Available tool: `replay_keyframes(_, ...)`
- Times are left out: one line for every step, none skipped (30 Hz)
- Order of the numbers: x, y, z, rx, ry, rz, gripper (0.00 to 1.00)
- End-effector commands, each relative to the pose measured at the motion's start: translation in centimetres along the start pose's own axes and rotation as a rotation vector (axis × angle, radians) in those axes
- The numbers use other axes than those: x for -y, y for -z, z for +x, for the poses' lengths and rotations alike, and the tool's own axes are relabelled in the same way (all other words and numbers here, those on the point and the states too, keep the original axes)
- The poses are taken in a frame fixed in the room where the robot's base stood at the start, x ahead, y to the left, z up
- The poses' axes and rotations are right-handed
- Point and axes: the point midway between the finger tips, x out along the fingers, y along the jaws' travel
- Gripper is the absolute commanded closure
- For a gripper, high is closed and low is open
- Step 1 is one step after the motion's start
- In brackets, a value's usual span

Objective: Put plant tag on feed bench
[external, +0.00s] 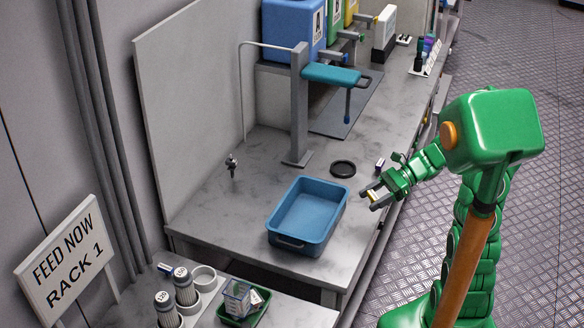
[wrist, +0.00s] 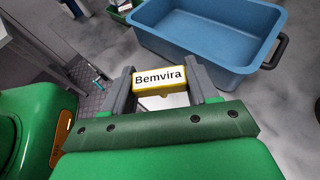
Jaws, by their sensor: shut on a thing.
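My gripper (external: 377,192) is shut on the plant tag, a small yellow-edged white tag (wrist: 159,79) reading "Bemvira" in the wrist view. The tag lies between the two grey fingers, with its printed face toward the camera. In the external view the tag shows only as a small pale piece at the fingertips. The gripper is by the right front edge of the grey marbled feed bench (external: 205,205), right of the blue tub (external: 327,237). I cannot tell how high the tag is above the bench top.
A black round lid (external: 342,168) and a small white-and-purple item (external: 380,165) lie near my gripper. A grey post with a teal arm (external: 331,75) stands farther back. A lower table holds shakers (external: 184,286) and a green tray (external: 243,313). Bench left of the tub is mostly clear.

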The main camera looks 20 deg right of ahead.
Motion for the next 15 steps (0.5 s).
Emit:
replay_keyframes(0.6, 0.4, 0.3, -0.001, -0.002, 0.000, 0.70)
replay_keyframes(0.8, 0.7, 0.4, 0.000, -0.001, 0.000, 0.70)
replay_keyframes(1.2, 1.0, 0.5, 0.000, -0.001, 0.000, 0.70)
replay_keyframes(1.4, 1.3, 0.6, 0.000, -0.001, 0.001, 0.70)
replay_keyframes(1.6, 1.6, 0.8, -0.001, -0.001, 0.001, 0.70)
replay_keyframes(1.9, 1.9, 1.0, -0.001, -0.001, 0.001, 0.70)
replay_keyframes(2.2, 2.2, 1.1, -0.001, -0.001, 0.001, 0.70)
replay_keyframes(2.4, 2.4, 1.2, -0.001, -0.001, 0.001, 0.70)
replay_keyframes(2.7, 2.7, 1.4, -0.001, -0.001, 0.001, 0.70)
replay_keyframes(3.0, 3.0, 1.5, 0.000, 0.000, 0.001, 0.70)
replay_keyframes(3.2, 3.2, 1.6, 0.000, -0.001, 0.001, 0.70)
replay_keyframes(3.4, 3.5, 1.8, 0.000, -0.001, 0.001, 0.70)
replay_keyframes(3.6, 3.8, 2.0, 0.000, -0.002, 0.001, 0.70)
replay_keyframes(3.8, 4.0, 2.1, 0.000, -0.002, 0.002, 0.70)
replay_keyframes(4.0, 4.3, 2.2, 0.000, -0.002, 0.002, 0.70)
